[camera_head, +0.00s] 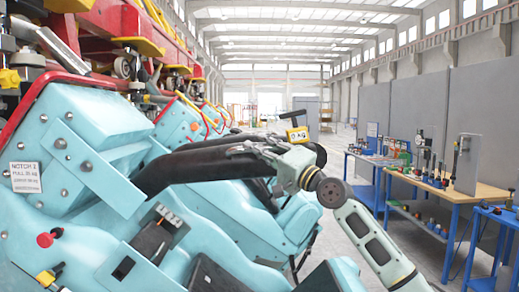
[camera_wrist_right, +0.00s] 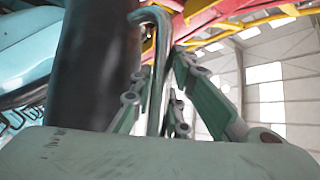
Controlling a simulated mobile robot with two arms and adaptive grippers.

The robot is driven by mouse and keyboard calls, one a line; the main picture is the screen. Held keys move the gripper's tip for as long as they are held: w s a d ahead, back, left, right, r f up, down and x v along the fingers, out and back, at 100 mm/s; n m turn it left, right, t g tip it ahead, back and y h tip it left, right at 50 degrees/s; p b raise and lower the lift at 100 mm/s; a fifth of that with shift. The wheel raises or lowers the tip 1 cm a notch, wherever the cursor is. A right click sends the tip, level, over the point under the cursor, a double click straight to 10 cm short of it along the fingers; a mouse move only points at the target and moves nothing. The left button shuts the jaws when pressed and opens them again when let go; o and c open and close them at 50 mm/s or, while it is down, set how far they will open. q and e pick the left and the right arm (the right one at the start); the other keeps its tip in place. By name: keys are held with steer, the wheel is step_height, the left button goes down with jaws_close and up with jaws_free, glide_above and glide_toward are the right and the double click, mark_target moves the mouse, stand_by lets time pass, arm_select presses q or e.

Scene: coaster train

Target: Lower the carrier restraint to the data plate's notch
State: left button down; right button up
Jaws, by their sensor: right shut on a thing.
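The data plate (camera_head: 26,177) is on the teal carrier (camera_head: 100,145) at the left; it reads "NOTCH 2", with a pull figure that looks like 20 kg. The restraint (camera_head: 185,168) is a black padded bar running across the carrier. My right gripper (camera_head: 245,150) is at the bar's right part, shut on what looks like the hooked pull scale. The yellow display (camera_head: 297,134) reads "0 KG". In the right wrist view the metal hook (camera_wrist_right: 155,60) rises between the fingers, its tip curving toward the dark bar (camera_wrist_right: 95,70). I cannot tell whether they touch. My left gripper is out of view.
Red track structure (camera_head: 110,30) with yellow parts is overhead at the left. More teal carriers (camera_head: 180,122) stand behind. Workbenches (camera_head: 450,190) with tools are at the right, and a blue table (camera_head: 500,215) is at the right edge. The floor between is open.

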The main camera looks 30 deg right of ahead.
jaws_close()
steer(key=shift+f, duration=0.1)
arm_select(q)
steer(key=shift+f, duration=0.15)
arm_select(e)
steer(key=shift+f, duration=0.15)
